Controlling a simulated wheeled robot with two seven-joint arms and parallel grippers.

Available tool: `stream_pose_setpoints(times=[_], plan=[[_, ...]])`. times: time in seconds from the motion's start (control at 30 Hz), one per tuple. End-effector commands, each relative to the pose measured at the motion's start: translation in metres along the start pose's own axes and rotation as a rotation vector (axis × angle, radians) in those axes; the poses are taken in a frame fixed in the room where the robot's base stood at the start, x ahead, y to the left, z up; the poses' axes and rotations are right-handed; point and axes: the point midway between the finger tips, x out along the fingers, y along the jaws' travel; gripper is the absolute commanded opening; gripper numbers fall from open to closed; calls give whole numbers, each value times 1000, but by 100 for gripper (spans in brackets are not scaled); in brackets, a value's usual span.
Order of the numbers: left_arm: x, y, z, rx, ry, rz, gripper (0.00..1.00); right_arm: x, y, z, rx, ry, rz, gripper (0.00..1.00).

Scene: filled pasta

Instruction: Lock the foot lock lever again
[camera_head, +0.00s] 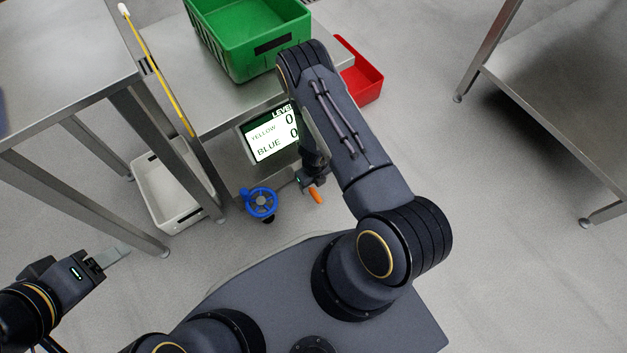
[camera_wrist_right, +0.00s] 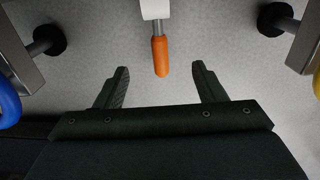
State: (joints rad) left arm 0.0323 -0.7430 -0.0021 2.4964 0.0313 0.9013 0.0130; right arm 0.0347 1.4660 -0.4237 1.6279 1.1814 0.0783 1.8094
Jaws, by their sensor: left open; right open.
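The foot lock lever has an orange grip (camera_head: 315,195) and sits low at the front of the steel table. In the right wrist view the orange lever (camera_wrist_right: 160,55) points toward my right gripper (camera_wrist_right: 160,82), on a short metal rod under a white block. My right gripper (camera_head: 316,180) is open, with its fingers on either side of the lever's line; the lever's tip lies near the gap between the fingertips. I cannot tell whether they touch. My left gripper (camera_head: 118,256) is at the lower left, away from the lever, with nothing visible in it.
A blue handwheel (camera_head: 262,202) is left of the lever; its edge also shows in the right wrist view (camera_wrist_right: 8,95). A display (camera_head: 270,135) reads yellow 0, blue 0. A green crate (camera_head: 235,45), red bin (camera_head: 362,80) and white bin (camera_head: 165,195) are nearby. Table feet (camera_wrist_right: 45,40) flank the lever.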

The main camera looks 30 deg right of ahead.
Motion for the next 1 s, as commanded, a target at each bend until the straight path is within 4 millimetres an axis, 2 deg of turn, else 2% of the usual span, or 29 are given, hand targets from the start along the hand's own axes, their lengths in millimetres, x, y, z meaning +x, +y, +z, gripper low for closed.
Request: stream_pose_setpoints(times=[0.03, 0.6, 0.77, 1.0], plan=[[8, -4, 4, 0, 0, 0, 55, 12, 0, 0, 0, 1, 0, 64], [51, -23, 26, 0, 0, 0, 55, 77, 0, 0, -1, 1, 0, 64], [55, -25, 28, 0, 0, 0, 55, 85, 0, 0, -1, 0, 0, 64], [55, -25, 28, 0, 0, 0, 55, 85, 0, 0, -1, 0, 0, 64]])
